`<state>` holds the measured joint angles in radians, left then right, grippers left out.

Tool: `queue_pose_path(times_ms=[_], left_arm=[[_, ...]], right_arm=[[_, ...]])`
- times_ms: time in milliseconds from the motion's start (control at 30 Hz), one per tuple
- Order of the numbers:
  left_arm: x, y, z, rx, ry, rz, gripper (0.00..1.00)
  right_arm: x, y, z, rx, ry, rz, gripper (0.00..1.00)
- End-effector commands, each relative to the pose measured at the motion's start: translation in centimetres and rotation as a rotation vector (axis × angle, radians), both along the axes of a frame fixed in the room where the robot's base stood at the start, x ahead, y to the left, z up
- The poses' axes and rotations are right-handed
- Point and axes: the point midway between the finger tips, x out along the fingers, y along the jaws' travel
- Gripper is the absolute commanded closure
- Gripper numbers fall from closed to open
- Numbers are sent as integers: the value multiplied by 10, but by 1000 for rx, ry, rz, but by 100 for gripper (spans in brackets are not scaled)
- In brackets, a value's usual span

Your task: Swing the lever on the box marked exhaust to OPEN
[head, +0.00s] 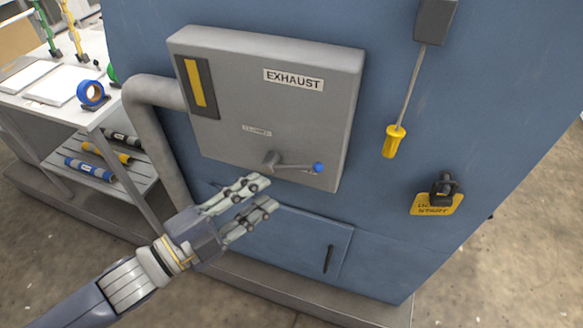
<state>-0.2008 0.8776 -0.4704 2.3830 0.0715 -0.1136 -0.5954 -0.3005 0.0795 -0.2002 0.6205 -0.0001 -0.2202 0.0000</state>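The grey box (230,128) marked EXHAUST is on the front of the blue machine. Its lever (290,167) pivots low on the box face and points right, ending in a blue ball knob (318,168). A small plate (257,131) above the pivot carries faint lettering that I cannot read surely. A yellow bar (196,82) in a dark frame is at the box's upper left. My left gripper (272,194) is below and left of the lever, apart from the knob, with its fingers spread and nothing between them. My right gripper is not in view.
A yellow pull handle (394,142) hangs on a cord at right. A black knob with a yellow tag (437,203) is lower right. A grey pipe (152,130) runs down the box's left side. A white table (50,108) with tape and rolls stands at left.

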Motion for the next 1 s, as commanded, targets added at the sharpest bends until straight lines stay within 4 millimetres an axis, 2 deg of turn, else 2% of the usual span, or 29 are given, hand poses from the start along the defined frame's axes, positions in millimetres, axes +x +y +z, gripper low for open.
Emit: queue_pose_path(times_ms=[500, 700, 933, 967, 1000], left_arm=[[54, -56, 3, -2, -1, 0, 70], [61, -64, 1, 0, 0, -1, 70], [61, -64, 0, 0, 0, -1, 70], [61, -64, 0, 0, 0, -1, 72], [61, -64, 0, 0, 0, -1, 81]], right_arm=[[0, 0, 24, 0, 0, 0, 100], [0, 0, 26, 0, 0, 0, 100], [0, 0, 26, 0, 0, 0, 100], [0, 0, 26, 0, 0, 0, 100], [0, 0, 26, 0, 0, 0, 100]])
